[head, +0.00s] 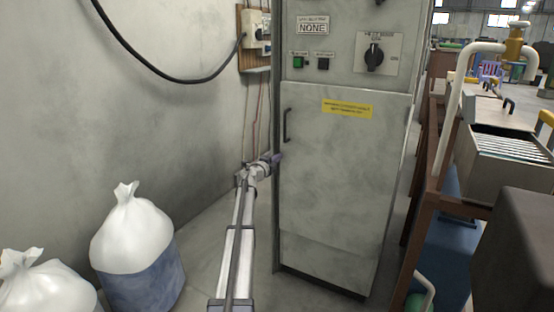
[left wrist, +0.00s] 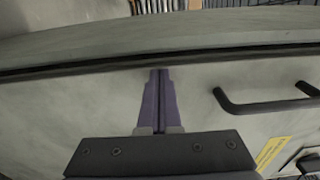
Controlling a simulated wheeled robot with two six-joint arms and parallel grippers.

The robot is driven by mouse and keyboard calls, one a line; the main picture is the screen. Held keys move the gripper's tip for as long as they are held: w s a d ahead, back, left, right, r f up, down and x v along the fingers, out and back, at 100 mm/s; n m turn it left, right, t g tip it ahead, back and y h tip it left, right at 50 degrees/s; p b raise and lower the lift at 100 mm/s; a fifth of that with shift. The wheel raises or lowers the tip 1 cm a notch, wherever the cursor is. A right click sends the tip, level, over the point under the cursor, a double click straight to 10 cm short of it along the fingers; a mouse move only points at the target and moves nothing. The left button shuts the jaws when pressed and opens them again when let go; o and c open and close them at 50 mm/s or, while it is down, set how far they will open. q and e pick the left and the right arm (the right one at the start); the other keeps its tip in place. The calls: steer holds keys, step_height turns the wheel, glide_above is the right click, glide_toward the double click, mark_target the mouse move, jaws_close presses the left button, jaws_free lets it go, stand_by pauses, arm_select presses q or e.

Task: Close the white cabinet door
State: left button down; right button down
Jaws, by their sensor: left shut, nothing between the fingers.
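The white-grey cabinet (head: 345,20) stands at the centre of the head view. Its lower door (head: 340,180) has a dark bar handle (head: 287,125) near its left edge and looks nearly flush with the front; I cannot tell whether a small gap is left. My left gripper (head: 278,158) is shut and empty at the door's left edge, below the handle. In the left wrist view the purple fingers (left wrist: 159,75) lie over the pale door face, beside the handle (left wrist: 265,102), with tips close to a dark seam. Contact is unclear. My right gripper is out of view.
White bags (head: 130,235) stand on the floor at the lower left by the wall. A brown metal frame (head: 420,220) and machinery crowd the right side. A black cable (head: 170,78) hangs on the wall. Some floor (head: 205,245) is clear left of the cabinet.

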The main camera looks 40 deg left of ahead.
arm_select(q)
steer(key=s+d, duration=0.1)
steer(key=s, duration=0.6)
steer(key=shift+s, duration=0.3)
steer(key=shift+s, duration=0.15)
